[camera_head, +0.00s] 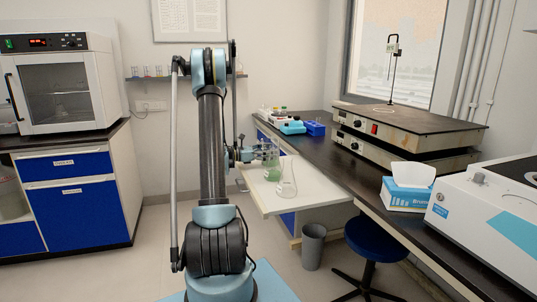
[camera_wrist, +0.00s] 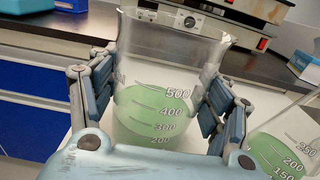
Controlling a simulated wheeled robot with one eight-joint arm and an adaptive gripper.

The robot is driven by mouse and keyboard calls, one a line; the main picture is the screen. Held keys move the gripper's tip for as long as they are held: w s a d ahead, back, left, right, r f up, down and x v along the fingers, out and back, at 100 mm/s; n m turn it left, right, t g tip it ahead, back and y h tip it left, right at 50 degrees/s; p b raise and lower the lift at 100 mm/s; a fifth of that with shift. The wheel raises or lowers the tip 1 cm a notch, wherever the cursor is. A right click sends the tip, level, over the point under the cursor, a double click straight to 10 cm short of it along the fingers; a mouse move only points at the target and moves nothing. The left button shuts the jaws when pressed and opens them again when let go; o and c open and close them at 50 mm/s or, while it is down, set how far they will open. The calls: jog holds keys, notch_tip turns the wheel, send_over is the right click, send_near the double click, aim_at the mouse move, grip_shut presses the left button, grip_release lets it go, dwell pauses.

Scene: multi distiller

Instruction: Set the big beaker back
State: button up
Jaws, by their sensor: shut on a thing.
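The big beaker (camera_wrist: 165,95) is clear glass with marks up to 500 and holds green liquid. In the wrist view it stands upright between the two fingers of my gripper (camera_wrist: 160,100), which is shut on its sides. In the head view the beaker (camera_head: 271,160) shows at the end of my arm, over the white pull-out board (camera_head: 290,200). My gripper (camera_head: 252,155) is at its left there. I cannot tell whether the beaker's base touches the board.
A conical flask (camera_head: 287,178) with green liquid stands on the board close right of the beaker; it also shows in the wrist view (camera_wrist: 290,145). Behind are a blue rack (camera_head: 315,128) and hot plates (camera_head: 400,130) on the dark bench. A tissue box (camera_head: 408,188) and blue stool (camera_head: 375,238) are at right.

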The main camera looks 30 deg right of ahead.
jog(key=o, duration=1.5)
jog(key=shift+c, duration=0.2)
